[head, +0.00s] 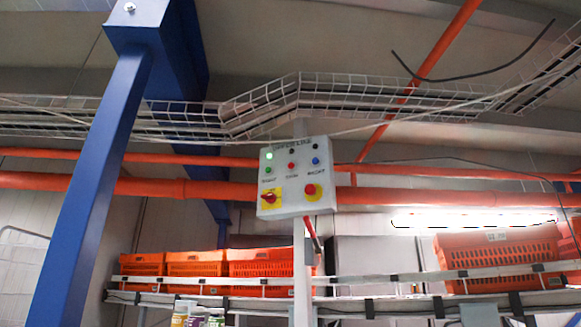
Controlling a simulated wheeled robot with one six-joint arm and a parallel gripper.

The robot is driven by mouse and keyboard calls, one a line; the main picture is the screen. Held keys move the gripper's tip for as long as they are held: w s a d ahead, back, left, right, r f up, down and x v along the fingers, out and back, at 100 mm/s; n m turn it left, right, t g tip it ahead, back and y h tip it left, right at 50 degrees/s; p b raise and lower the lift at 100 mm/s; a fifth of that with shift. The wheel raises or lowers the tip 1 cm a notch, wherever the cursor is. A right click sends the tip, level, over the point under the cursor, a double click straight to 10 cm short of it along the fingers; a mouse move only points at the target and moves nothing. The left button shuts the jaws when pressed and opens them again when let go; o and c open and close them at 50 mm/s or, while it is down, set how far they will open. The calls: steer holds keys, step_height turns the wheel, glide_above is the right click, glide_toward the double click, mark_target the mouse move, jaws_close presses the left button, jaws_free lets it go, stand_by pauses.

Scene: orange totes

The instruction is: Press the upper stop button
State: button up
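A light grey control box (297,203) hangs on a pale post in the middle of the head view. Its upper part carries a lit green lamp (269,156), and two dark round fittings share that row. Below them are a green button (268,170), a small red button (291,166) and a blue button (315,161). The lettering is too small to read surely. My gripper is not in view, and nothing covers the box front.
A blue steel post and brace (85,195) stand at the left. A wire cable tray (260,103) and orange pipes (110,186) run behind and above the box. Orange totes (195,263) line a rack behind. Several small containers (197,318) show at the bottom edge.

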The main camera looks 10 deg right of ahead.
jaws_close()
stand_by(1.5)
